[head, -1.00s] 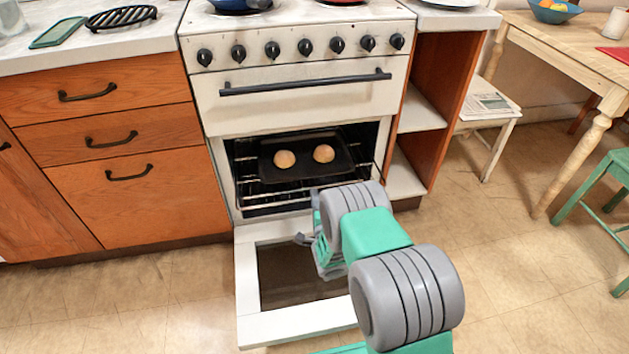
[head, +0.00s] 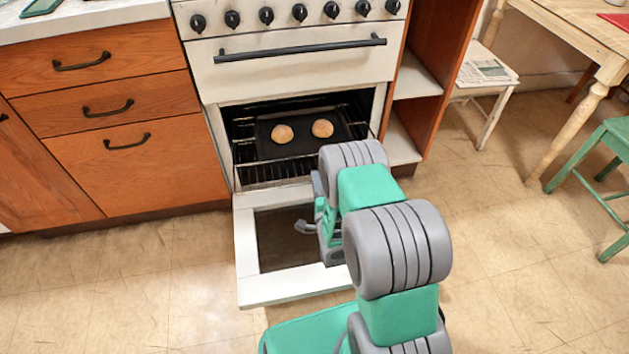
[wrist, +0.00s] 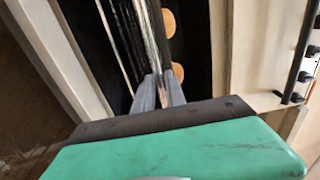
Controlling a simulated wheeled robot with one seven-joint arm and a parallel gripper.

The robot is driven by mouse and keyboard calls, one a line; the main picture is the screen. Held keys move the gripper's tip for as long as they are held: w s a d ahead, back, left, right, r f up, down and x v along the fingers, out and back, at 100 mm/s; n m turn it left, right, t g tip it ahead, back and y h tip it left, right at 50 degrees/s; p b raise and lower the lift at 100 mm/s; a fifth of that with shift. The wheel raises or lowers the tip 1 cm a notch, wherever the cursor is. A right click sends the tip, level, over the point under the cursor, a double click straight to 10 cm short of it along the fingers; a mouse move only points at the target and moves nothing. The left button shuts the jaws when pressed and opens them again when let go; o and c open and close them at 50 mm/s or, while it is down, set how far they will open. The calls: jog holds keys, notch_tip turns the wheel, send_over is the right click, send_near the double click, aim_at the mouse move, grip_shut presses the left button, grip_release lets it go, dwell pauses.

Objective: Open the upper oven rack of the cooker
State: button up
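The white cooker (head: 300,75) has its oven door (head: 250,297) folded down. Inside, the upper oven rack (head: 248,163) carries a dark tray (head: 300,145) with two round buns (head: 322,128). The rack is out a little way, still mostly inside the oven. My gripper is largely hidden behind my arm in the head view. In the wrist view its two fingers (wrist: 160,90) stand close together on the rack's front wires (wrist: 148,40), with a bar between them. The buns (wrist: 169,23) lie just beyond.
The open door lies low below my arm. A black oven handle (head: 300,48) runs above the opening. Wooden drawers (head: 110,110) stand left, open shelves (head: 412,80) right. The floor (head: 130,290) in front is clear; a green stool (head: 600,180) stands far right.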

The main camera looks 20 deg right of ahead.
jog(key=o, duration=0.3)
jog(key=s, duration=0.2)
jog(key=s+p, duration=0.1)
jog(key=s, duration=0.2)
jog(key=s+p, duration=0.1)
jog(key=s, duration=0.1)
jog(key=shift+s+a, duration=0.35)
jog(key=shift+s, duration=0.05)
